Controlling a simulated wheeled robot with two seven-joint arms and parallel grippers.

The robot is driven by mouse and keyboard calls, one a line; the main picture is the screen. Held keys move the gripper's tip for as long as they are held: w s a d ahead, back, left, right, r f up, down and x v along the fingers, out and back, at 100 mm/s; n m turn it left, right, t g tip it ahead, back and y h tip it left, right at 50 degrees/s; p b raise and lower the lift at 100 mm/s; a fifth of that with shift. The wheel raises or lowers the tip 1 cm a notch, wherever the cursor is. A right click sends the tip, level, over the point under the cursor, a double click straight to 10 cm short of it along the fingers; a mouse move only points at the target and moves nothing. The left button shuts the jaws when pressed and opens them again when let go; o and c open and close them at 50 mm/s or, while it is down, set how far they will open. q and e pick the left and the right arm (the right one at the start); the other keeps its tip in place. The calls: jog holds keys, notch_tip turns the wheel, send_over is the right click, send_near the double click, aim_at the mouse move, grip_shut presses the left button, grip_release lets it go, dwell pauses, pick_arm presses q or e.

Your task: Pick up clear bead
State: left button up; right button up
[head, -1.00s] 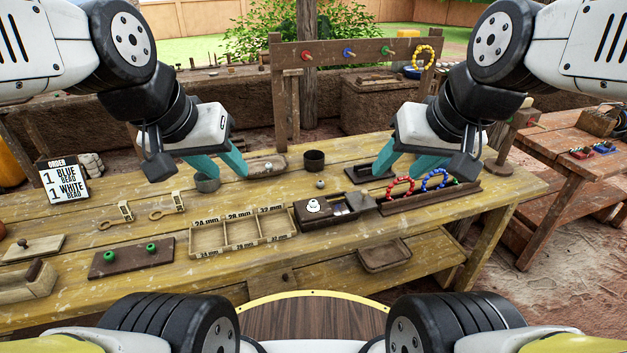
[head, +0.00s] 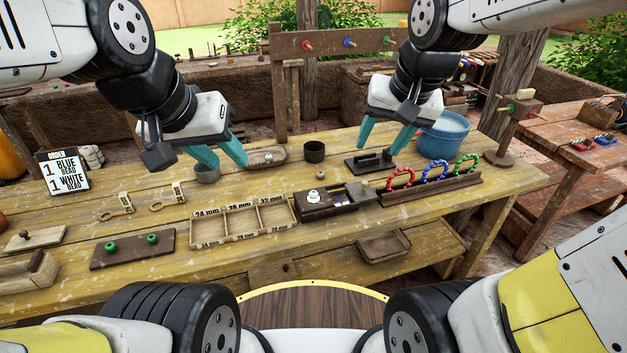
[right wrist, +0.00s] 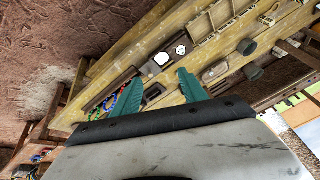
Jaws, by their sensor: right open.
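A small greyish, glassy-looking bead (head: 321,174) lies on the table in front of the dark round cup; a second small pale bead (head: 268,157) sits in the shallow wooden tray (head: 256,163). I cannot tell for sure which is the clear bead. My right gripper (head: 378,150) is open and empty above the black handled tool (head: 370,161), right of and behind both beads; its two teal fingers (right wrist: 158,88) also show apart in the right wrist view. My left gripper (head: 226,168) is open and empty by the grey cup (head: 207,173), left of the tray.
A dark cup (head: 314,151), a wooden box with a white knob (head: 330,204), a rack of red, blue and green bead rings (head: 432,190) and a sorting tray (head: 243,222) stand on the table. A blue bucket (head: 444,133) is at the back right. An order sign (head: 63,173) stands left.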

jog(key=w+a+f+m+g+h, duration=0.2)
jog(key=w+a+f, duration=0.5)
jog(key=w+f, duration=0.3)
jog(key=m+h, duration=0.1)
jog(key=m, duration=0.1)
send_over(313, 192)
jog(key=s, duration=0.2)
notch_tip(313, 192, down, 10)
jog(key=x, duration=0.4)
jog(key=a+x, duration=0.1)
jog(key=x, duration=0.2)
jog(key=shift+f, duration=0.2)
grip_shut()
